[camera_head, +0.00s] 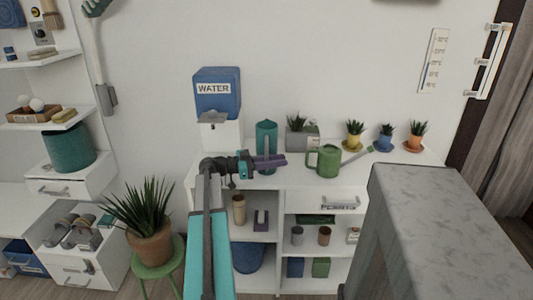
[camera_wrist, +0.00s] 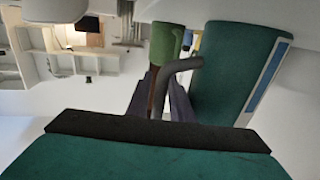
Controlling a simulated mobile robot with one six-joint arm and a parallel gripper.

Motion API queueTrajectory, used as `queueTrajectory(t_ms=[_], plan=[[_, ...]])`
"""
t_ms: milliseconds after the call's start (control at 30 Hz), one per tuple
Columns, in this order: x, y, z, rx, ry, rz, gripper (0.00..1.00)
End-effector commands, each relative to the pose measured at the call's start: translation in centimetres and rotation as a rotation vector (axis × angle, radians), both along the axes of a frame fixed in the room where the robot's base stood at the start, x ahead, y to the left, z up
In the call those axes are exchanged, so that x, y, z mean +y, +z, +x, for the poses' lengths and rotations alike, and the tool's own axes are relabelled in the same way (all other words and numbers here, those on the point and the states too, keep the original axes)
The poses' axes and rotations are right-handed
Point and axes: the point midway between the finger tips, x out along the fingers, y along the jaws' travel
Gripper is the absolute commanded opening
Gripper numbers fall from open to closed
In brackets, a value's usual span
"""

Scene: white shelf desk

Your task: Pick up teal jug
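The teal jug (camera_head: 266,130) stands upright on the white desk top, below and right of the blue water dispenser. My gripper (camera_head: 271,160) is in front of it at handle height, its dark purple fingers pointing right. In the wrist view the jug (camera_wrist: 234,62) fills the upper right, and its curved grey handle (camera_wrist: 181,66) reaches down between my two fingers (camera_wrist: 161,98). The fingers are apart, with a gap around the handle. The handle's lower end is hidden behind the gripper body.
A green watering can (camera_head: 325,161) stands right of the jug, with small potted plants (camera_head: 354,134) further right. A planter (camera_head: 298,137) is close behind. The blue water dispenser (camera_head: 217,100) stands at left. A grey slab (camera_head: 440,205) is at front right.

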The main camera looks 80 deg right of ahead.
Motion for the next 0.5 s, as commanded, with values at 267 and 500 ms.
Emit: queueTrajectory(t_ms=[267,500], plan=[[-0.01,-0.02,0.01,0.0,0.001,0.0,0.2],[-0.01,-0.02,0.03,0.0,0.001,0.0,0.2]])
